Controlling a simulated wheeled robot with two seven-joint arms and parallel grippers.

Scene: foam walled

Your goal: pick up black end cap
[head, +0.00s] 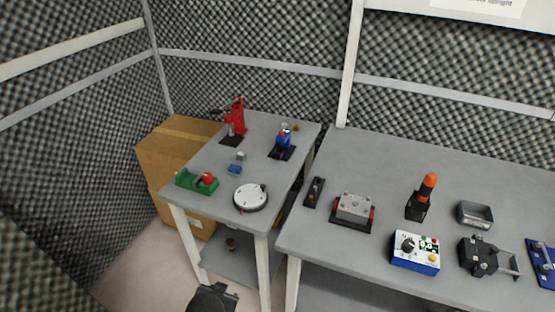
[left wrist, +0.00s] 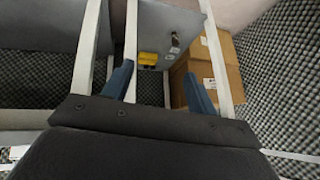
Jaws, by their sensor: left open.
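I cannot pick out a black end cap for certain in either view. A small dark round item (head: 230,243) sits on the lower shelf of the left table in the head view, too small to identify. A small brownish item (left wrist: 175,41) also shows on a grey surface in the left wrist view. My left gripper (left wrist: 159,71) is open, its two blue fingers wide apart with nothing between them. A dark part of my own arm shows at the bottom edge of the head view. My right gripper is in neither view.
The left table (head: 222,160) carries a red press (head: 236,117), a green fixture (head: 190,183) and a white round dial (head: 250,197). The right table (head: 300,235) holds several devices. Cardboard boxes (head: 165,150) stand behind the left table. A yellow item (left wrist: 148,58) shows in the wrist view.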

